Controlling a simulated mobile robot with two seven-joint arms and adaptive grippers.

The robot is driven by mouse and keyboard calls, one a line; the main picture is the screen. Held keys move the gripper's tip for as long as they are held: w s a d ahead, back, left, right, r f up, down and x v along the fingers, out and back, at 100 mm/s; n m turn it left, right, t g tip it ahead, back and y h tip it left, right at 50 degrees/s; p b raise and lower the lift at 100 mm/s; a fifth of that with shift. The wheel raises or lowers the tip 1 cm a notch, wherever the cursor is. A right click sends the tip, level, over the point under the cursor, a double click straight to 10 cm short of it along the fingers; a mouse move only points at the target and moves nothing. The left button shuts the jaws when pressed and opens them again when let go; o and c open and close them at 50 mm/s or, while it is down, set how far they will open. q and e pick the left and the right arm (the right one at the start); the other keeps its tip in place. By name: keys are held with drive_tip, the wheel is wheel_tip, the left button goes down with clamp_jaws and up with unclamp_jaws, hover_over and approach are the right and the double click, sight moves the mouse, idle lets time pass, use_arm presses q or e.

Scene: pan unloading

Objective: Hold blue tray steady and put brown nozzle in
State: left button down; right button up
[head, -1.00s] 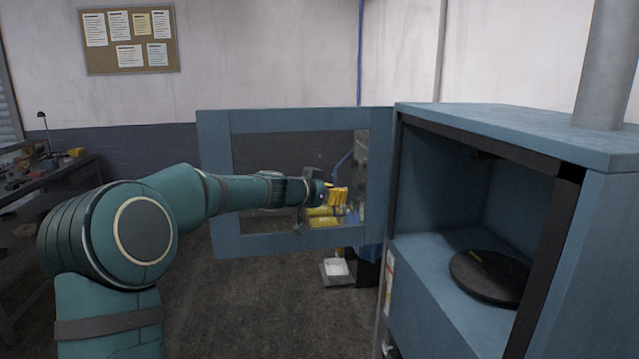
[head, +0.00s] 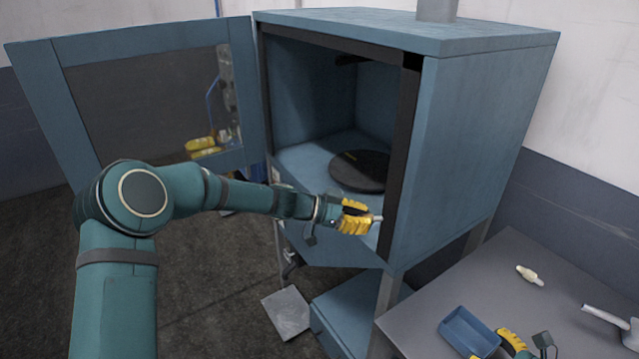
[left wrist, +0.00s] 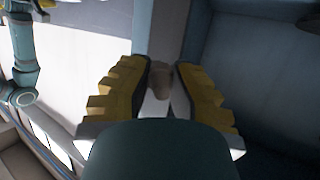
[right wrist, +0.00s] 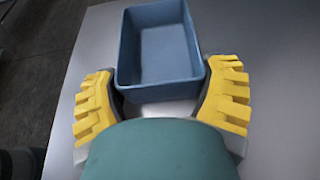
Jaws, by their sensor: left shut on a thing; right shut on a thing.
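My left gripper (head: 360,217) is in front of the open blue cabinet, shut on the brown nozzle. The nozzle's pale tip (head: 378,218) sticks out past the fingers, and its brownish end (left wrist: 158,78) shows between the fingers in the left wrist view. The blue tray (head: 456,329) is on the grey table at lower right, and looks empty in the right wrist view (right wrist: 158,55).
The cabinet (head: 480,130) stands open with its door (head: 30,75) swung left; a dark round plate (head: 362,172) lies inside. On the grey table (head: 500,285) lie a cream nozzle-like piece (head: 530,275) and a pale tool (head: 605,317) at right. Bare table lies between them and the tray.

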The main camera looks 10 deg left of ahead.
drive_tip(key=shift+a+r, duration=0.15)
drive_tip(key=shift+a, duration=0.3)
drive_tip(key=shift+d+f, duration=0.25)
drive_tip(key=shift+d, duration=0.4)
use_arm(q)
drive_tip(key=s+d+f+m+g+y, duration=0.1)
drive_tip(key=s+d+f+m+g, duration=0.1)
drive_tip(key=s+d, duration=0.4)
drive_tip(key=s+d+f+m+g, duration=0.2)
drive_tip(key=s+d+m+g, duration=0.2)
drive_tip(key=d, duration=0.4)
drive_tip(key=s+d+f+m+g+y, duration=0.1)
drive_tip(key=s+d+f+m+g, duration=0.2)
drive_tip(key=s+d+g, duration=0.2)
drive_tip(key=shift+s+d+y, duration=0.3)
drive_tip(key=shift+s+d, duration=0.8)
drive_tip(key=shift+s, duration=0.3)
use_arm(e)
drive_tip(key=shift+a+r, duration=0.1)
drive_tip(key=shift+a, duration=0.15)
use_arm(q)
drive_tip(key=shift+s+d+f+g, duration=0.2)
drive_tip(key=shift+s+d+g, duration=0.15)
drive_tip(key=shift+d, duration=0.1)
use_arm(e)
drive_tip(key=shift+d, duration=0.1)
use_arm(q)
drive_tip(key=shift+a+f, duration=0.1)
drive_tip(key=shift+f, duration=1.05)
drive_tip(key=shift+f, duration=0.15)
